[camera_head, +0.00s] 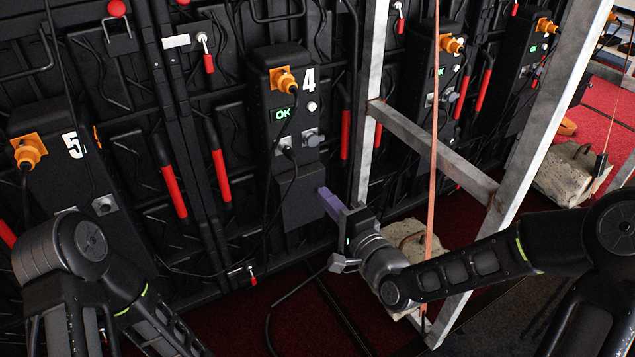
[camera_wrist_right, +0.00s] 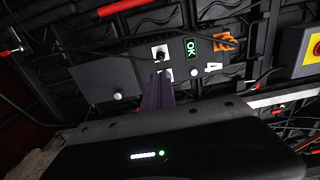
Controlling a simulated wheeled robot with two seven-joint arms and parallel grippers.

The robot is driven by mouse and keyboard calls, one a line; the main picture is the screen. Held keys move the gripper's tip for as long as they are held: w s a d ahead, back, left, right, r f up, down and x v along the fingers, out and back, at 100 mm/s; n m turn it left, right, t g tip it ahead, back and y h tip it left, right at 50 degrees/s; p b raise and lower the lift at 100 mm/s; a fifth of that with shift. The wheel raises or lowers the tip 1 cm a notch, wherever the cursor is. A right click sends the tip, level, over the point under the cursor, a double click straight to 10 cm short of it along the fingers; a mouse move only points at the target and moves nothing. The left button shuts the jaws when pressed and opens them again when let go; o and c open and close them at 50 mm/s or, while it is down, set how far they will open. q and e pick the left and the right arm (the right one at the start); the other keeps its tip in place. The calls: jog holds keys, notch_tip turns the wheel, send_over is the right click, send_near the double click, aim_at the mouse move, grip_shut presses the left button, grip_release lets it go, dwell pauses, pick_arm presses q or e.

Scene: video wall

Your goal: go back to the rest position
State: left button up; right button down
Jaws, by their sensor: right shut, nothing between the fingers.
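My right gripper (camera_head: 330,203) shows in the head view in front of the lower part of the box marked 4 (camera_head: 285,130). Its purple fingers are shut and empty. In the right wrist view the gripper fingers (camera_wrist_right: 158,92) point toward the same box (camera_wrist_right: 195,68), whose green OK display is lit. I cannot tell whether the fingertips touch the box. My left arm (camera_head: 75,260) shows at the lower left, but the left gripper is outside the view.
A grey metal frame (camera_head: 430,143) with an orange strap (camera_head: 434,120) stands beside my right arm. Concrete blocks (camera_head: 570,175) sit by its feet. The box marked 5 (camera_head: 65,170) is at the left. A loose black cable (camera_head: 290,290) lies on the red floor.

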jog(key=shift+s+d, duration=0.25)
jog(key=shift+s, duration=0.3)
